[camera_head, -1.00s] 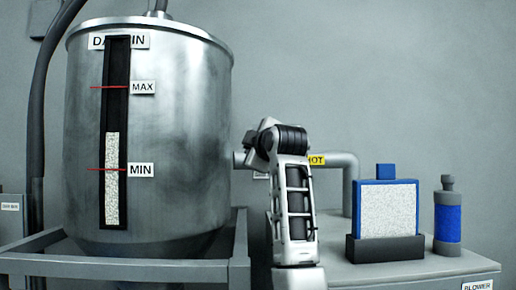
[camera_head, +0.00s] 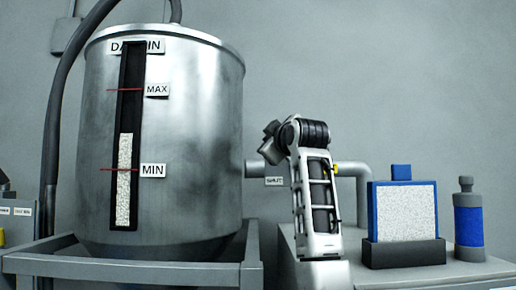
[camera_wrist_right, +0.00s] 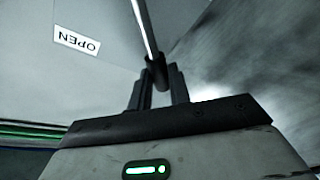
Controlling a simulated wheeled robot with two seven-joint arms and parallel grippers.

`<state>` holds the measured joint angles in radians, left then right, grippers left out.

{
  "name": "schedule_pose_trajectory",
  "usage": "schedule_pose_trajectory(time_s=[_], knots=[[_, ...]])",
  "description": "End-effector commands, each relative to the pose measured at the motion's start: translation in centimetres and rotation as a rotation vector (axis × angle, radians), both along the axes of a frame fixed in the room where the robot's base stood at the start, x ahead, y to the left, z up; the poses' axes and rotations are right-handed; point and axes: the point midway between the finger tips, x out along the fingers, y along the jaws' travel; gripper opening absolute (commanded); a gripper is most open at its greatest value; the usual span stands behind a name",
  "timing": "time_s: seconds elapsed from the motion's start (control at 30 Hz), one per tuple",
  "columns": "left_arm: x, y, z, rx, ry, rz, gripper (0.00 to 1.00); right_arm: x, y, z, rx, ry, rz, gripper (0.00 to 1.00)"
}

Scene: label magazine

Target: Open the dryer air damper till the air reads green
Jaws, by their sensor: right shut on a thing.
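In the right wrist view my right gripper (camera_wrist_right: 158,95) is shut on the dark end of a thin pale rod (camera_wrist_right: 144,25), which looks like the damper lever. A white label reading OPEN (camera_wrist_right: 77,40) shows upside down to the left of the rod. In the head view my right arm stands in front of the grey air pipe (camera_head: 355,172), and its fingers and the lever cannot be made out there. A label reading SHUT (camera_head: 274,181) is on the left of the arm. No air reading can be made out. My left gripper is out of view.
A large steel day bin (camera_head: 165,110) with a sight glass stands at the left in a grey frame (camera_head: 130,266). A blue-framed filter block (camera_head: 404,211) and a blue cylinder (camera_head: 468,222) stand on the grey cabinet at the right. A dark hose (camera_head: 58,120) runs down the left.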

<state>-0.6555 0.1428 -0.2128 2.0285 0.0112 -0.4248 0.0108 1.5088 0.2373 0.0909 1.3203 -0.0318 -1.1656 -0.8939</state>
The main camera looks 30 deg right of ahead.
Motion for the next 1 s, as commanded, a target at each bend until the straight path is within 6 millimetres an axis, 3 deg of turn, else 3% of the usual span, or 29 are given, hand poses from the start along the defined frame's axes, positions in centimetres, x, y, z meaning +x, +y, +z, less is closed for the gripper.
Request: schedule_pose_trajectory(time_s=[0.17, 0.2, 0.27, 0.67, 0.77, 1.0], knots=[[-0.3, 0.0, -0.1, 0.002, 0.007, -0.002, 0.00, -0.1, 0.1, 0.2, -0.002, -0.005, 0.002, 0.00], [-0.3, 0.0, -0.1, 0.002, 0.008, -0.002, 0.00, -0.1, 0.1, 0.2, -0.003, -0.004, 0.002, 0.25], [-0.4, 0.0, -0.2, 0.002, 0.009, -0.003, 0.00, 0.0, 0.1, 0.2, -0.002, -0.004, 0.003, 0.41], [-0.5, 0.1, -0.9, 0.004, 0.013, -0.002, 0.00, -0.6, 0.4, -0.1, -0.003, -0.003, 0.003, 0.41], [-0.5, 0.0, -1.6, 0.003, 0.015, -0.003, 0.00, -2.0, 0.7, -0.5, -0.003, -0.003, 0.003, 0.41], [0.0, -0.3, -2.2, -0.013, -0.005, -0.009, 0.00, -7.5, 2.3, -1.0, -0.004, -0.007, 0.002, 0.41]])
